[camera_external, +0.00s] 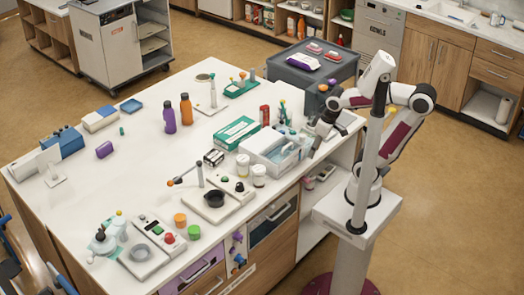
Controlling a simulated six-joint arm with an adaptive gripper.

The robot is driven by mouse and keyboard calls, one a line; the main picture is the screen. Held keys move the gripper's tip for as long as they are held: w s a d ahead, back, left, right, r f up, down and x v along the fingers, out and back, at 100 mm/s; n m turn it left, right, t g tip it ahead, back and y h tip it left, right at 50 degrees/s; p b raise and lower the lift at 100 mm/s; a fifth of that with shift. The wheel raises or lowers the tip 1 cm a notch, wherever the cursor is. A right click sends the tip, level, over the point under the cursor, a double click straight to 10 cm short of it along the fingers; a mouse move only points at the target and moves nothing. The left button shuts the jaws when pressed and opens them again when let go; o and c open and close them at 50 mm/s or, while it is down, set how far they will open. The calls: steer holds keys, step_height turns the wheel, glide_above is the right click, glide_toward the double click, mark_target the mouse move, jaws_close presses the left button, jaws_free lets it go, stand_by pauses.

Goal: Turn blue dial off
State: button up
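A blue knob (240,260), which looks like the blue dial, sits low on a narrow pale panel on the front face of the white-topped counter (85,195). A purple knob (237,237) is above it on the same panel. The knob's pointer and markings are too small to read. My gripper (315,143) is over the counter's right edge, beside a white box with a clear lid, well up and right of the blue knob and not touching it. Its fingers are dark and small here, so I cannot tell whether they are open or shut.
The floor (430,220) in front is partly clear.

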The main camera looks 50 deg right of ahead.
steer(key=s+a+f+n+g, duration=0.1)
steer(key=s+a+f, duration=0.1)
steer(key=a+f, duration=0.65)
steer(key=s+a+f+n+g+y, duration=0.1)
steer(key=s+a+f+g, duration=0.3)
steer(key=a, duration=0.8)
steer(key=s+a+f+n+t, duration=0.1)
steer(key=a+f+n, duration=0.1)
steer(key=a+f, duration=0.75)
steer(key=s+a+f+m+t, duration=0.1)
steer(key=s+a+f, duration=0.25)
steer(key=f, duration=0.45)
steer(key=s+a+f+m+t, duration=0.15)
steer(key=a+f, duration=0.25)
steer(key=f, duration=0.4)
steer(key=s+a+f+m+t, duration=0.1)
steer(key=s+a+f+t, duration=0.15)
steer(key=f, duration=0.55)
steer(key=w+d+f+m+t, duration=0.1)
steer(key=w+f+m+t, duration=0.2)
steer(key=w+t, duration=0.25)
steer(key=w+r+m+t, duration=0.3)
steer(key=w+r+t, duration=0.1)
steer(key=w+r, duration=0.3)
steer(key=shift+w+d+r, duration=0.35)
steer(key=shift+d+r, duration=0.1)
steer(key=shift+r, duration=0.5)
steer(key=shift+w, duration=0.1)
